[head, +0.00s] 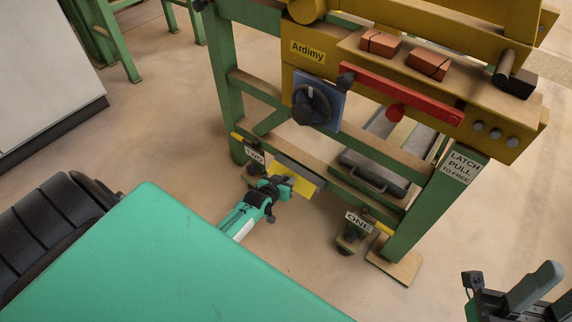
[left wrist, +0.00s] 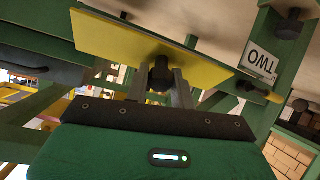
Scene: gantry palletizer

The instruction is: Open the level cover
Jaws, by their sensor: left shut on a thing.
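A yellow plate, which looks like the level cover (head: 307,182), hangs at the lower crossbar of the green frame, below a grey strip (head: 292,165). My left gripper (head: 283,182) is at its front face and hides part of it. In the left wrist view, the cover (left wrist: 120,38) spans the top and a dark knob (left wrist: 160,70) stands out from it. The left gripper's fingers (left wrist: 160,88) are shut on that knob. My right gripper (head: 515,290) is partly in view at the lower right, away from the frame; its jaw state is unclear.
The green frame carries a "TWO" label (head: 255,156), a "ONE" label (head: 358,222) and a "LATCH PULL TO FREE" label (head: 462,167). Above are a dark handwheel (head: 312,104) and a red bar (head: 400,92).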

